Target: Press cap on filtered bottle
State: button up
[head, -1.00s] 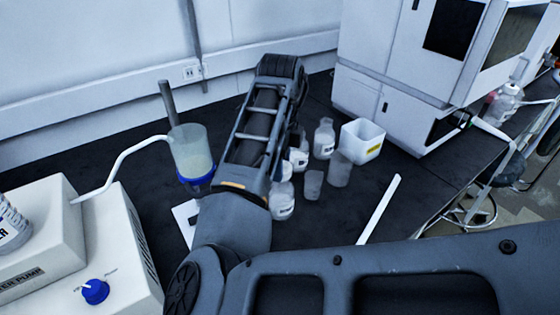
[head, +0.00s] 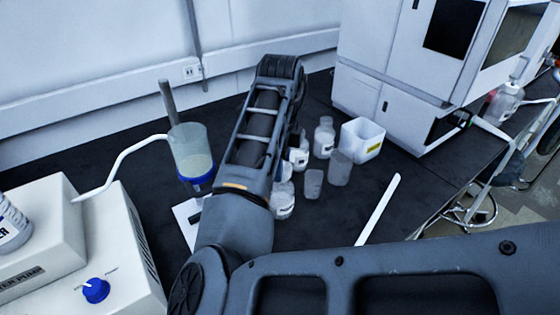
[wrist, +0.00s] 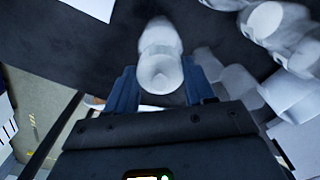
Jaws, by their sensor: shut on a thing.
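In the wrist view, my gripper (wrist: 160,88) has its two blue fingers on either side of a pale, rounded piece (wrist: 160,74), and is shut on it. This piece looks like a white cap, in line with a whitish bottle body (wrist: 158,38) beyond it. I cannot tell whether the cap is fully seated. In the head view, my arm hides the gripper. A small labelled bottle (head: 284,207) shows at the arm's right edge, partly covered. I cannot tell whether it is the one at my gripper.
More bottles (head: 325,138) and translucent cups (head: 313,184) stand close on the right, with a white box (head: 362,140) behind. A filter funnel with a blue base (head: 190,155) stands left of my arm, beside the white pump (head: 110,245).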

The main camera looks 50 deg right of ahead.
jog(key=o, duration=1.1)
jog(key=shift+o, duration=0.3)
jog(key=shift+o, duration=1.2)
jog(key=shift+r+p, duration=2.8)
jog(key=shift+r, duration=0.7)
grip_shut()
